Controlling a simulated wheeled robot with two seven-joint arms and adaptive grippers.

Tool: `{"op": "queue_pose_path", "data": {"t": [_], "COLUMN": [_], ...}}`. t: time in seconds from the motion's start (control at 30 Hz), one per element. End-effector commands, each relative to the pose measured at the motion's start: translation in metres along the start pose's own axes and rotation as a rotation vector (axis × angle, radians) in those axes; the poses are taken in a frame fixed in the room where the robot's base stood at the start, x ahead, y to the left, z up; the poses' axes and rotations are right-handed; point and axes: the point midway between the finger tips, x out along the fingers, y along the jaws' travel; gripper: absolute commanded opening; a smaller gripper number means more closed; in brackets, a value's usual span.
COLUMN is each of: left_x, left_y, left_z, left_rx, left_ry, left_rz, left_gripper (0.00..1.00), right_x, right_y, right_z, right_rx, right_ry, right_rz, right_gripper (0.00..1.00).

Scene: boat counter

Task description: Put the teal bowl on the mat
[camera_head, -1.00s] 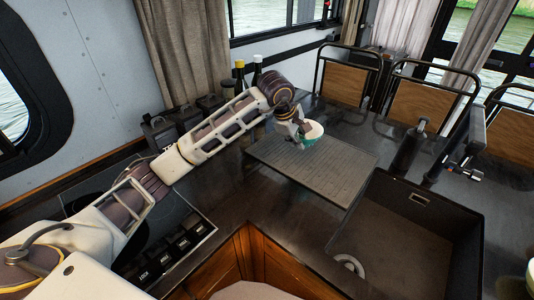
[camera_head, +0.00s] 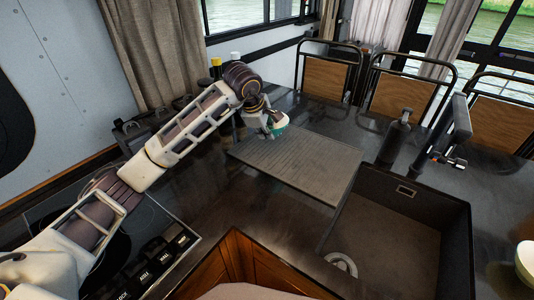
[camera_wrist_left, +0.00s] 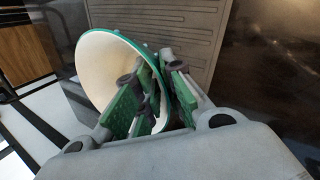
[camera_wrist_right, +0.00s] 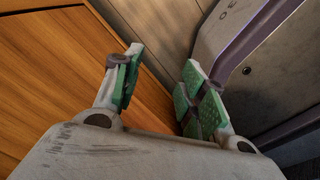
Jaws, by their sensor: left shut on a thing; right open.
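The teal bowl (camera_head: 279,124) has a white inside and a teal outside and rim. My left gripper (camera_head: 268,130) is shut on its wall at the far edge of the grey ribbed mat (camera_head: 310,170). I cannot tell whether the bowl touches the mat. In the left wrist view the bowl (camera_wrist_left: 100,65) shows its open side, with the green finger pads (camera_wrist_left: 150,95) on either side of its wall. The mat (camera_wrist_left: 165,20) lies behind it. My right gripper (camera_wrist_right: 160,85) is open and empty in front of wooden panels, and does not show in the head view.
A dark sink (camera_head: 400,230) adjoins the mat on the right, with a black tap (camera_head: 440,145) and a dark dispenser (camera_head: 394,143) behind it. Bottles (camera_head: 216,70) stand behind my left arm. A second white bowl (camera_head: 525,262) is at the right edge. Chairs (camera_head: 330,75) line the back.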

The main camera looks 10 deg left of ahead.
Motion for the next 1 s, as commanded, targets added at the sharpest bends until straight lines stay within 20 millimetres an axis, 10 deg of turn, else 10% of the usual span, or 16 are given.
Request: {"op": "queue_pose_path", "data": {"t": [1.0], "left_x": [0.050], "left_y": [-0.024], "left_z": [-0.007], "left_rx": [0.000], "left_ry": [-0.002], "left_rz": [0.001], "left_gripper": [0.00], "right_x": [-0.004], "right_y": [-0.009], "right_z": [-0.005], "right_rx": [0.003], "right_ry": [0.007], "right_rz": [-0.009], "right_gripper": [0.42]}}
